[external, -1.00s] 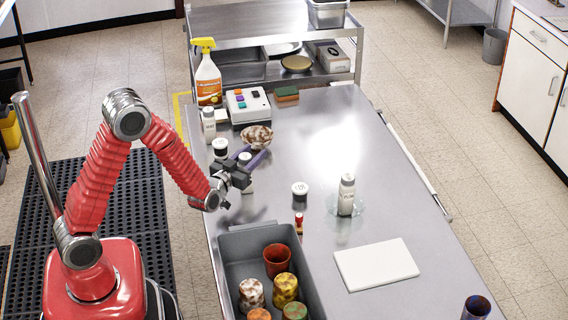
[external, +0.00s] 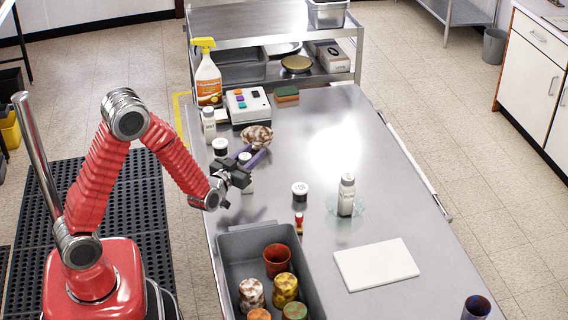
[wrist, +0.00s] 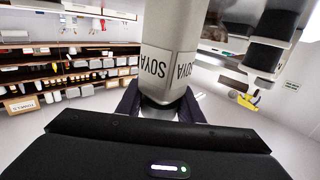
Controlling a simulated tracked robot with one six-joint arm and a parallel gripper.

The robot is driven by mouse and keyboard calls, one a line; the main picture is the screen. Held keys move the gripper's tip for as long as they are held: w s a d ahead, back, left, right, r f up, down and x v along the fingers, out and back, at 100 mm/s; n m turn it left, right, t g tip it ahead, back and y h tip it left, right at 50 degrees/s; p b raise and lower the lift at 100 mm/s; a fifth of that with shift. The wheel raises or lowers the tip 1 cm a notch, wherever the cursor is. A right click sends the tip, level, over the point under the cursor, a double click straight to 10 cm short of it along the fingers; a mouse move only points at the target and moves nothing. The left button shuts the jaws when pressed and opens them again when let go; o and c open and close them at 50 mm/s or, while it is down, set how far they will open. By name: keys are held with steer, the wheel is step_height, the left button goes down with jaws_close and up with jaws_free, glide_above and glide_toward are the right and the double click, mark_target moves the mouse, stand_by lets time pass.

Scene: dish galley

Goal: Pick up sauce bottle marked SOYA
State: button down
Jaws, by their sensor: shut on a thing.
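The sauce bottle marked SOYA (wrist: 170,55) is pale, with its label upside down in the wrist view. It stands between the dark purple fingers of my gripper (wrist: 162,103), which are shut on it. In the external view my gripper (external: 252,162) is low over the left side of the steel table. Parts of the bottle (external: 248,187) show above and below the fingers; the rest is hidden behind them.
Another jar (external: 300,190) and a pale bottle (external: 346,196) stand to the right. A grey bin (external: 232,262) with several cups is in front. A white board (external: 376,264) lies right.

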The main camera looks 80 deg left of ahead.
step_height(320, 180, up, 10)
stand_by(0.6)
steer(key=shift+f, duration=0.1)
stand_by(0.3)
